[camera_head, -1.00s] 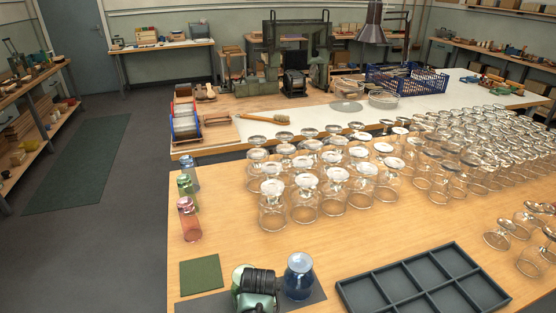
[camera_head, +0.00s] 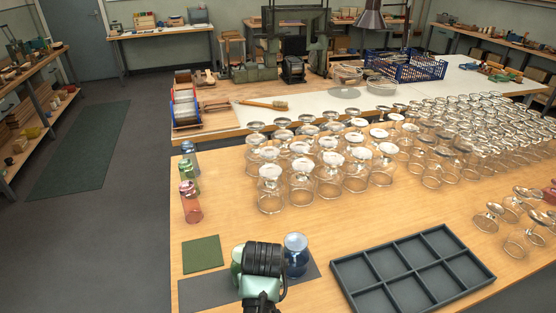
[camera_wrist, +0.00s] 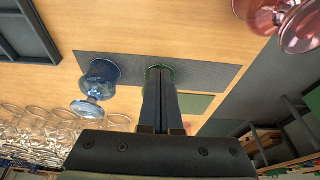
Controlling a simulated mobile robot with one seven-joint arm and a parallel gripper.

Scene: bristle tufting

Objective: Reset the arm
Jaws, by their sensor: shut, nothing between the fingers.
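My wrist (camera_head: 262,262) hangs over the grey mat (camera_head: 200,294) at the front of the wooden table and hides my fingers in the head view. In the wrist view my gripper (camera_wrist: 160,75) is shut and empty, its fingers side by side. A green glass (camera_wrist: 164,69) stands on the mat behind the fingertips, mostly hidden by them; I cannot tell whether they touch. A blue glass (camera_head: 296,258) stands upside down on the mat beside my wrist, apart from the fingers in the wrist view (camera_wrist: 100,75).
An empty dark compartment tray (camera_head: 412,268) lies right of the mat. Many clear inverted glasses (camera_head: 330,175) fill the table behind. Coloured glasses, one pink (camera_head: 192,208), stand along the left edge, near a green square mat (camera_head: 202,254). Pink glasses (camera_wrist: 300,28) also show in the wrist view.

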